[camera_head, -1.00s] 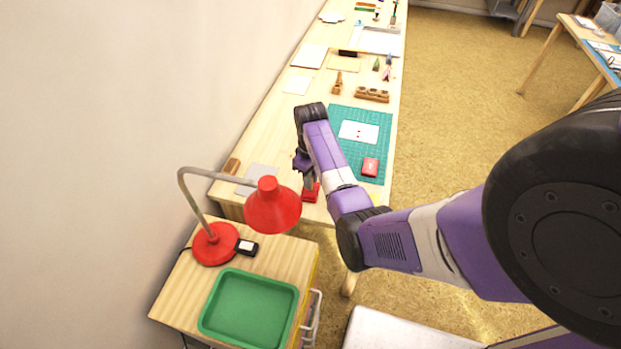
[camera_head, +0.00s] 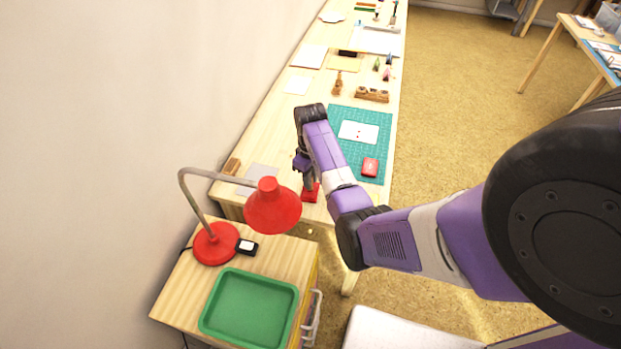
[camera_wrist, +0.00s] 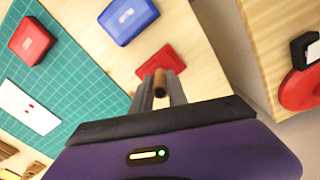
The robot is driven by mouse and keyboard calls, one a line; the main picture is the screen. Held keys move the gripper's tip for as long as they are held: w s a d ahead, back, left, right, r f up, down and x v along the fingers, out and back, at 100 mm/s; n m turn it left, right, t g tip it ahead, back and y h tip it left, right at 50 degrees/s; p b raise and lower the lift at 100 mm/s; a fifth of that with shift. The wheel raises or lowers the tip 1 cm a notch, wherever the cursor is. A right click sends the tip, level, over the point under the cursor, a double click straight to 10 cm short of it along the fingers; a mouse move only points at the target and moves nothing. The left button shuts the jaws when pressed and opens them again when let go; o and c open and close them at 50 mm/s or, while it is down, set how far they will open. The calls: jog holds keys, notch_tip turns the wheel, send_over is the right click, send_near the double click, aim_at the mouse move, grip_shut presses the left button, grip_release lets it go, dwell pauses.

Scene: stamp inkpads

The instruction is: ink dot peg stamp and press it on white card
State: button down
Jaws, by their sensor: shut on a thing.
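My gripper (camera_wrist: 161,92) is shut on the dot peg stamp (camera_wrist: 160,80), a slim brown peg between the two fingers. The peg is over a red inkpad (camera_wrist: 154,59) on the wooden table; I cannot tell if its end touches the pad. The red inkpad shows below my gripper (camera_head: 304,166) in the head view (camera_head: 311,194), partly hidden by my arm. The white card (camera_head: 351,131) lies on the green cutting mat with small red dots on it; it also shows at the left in the wrist view (camera_wrist: 22,103).
A red case (camera_head: 370,167) lies on the green mat (camera_head: 343,114), and a blue case (camera_wrist: 128,18) lies beside the red inkpad. A red lamp (camera_head: 272,208) and green tray (camera_head: 248,338) stand on the near side table. Wooden stamps and holders (camera_head: 372,95) are farther along.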

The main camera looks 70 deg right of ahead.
dwell(0.7)
jog(key=shift+r+p, duration=0.4)
jog(key=shift+p, duration=0.2)
jog(key=shift+r, duration=0.15)
jog(key=shift+r, duration=2.75)
jog(key=shift+s+d, duration=0.1)
jog(key=shift+d, duration=0.05)
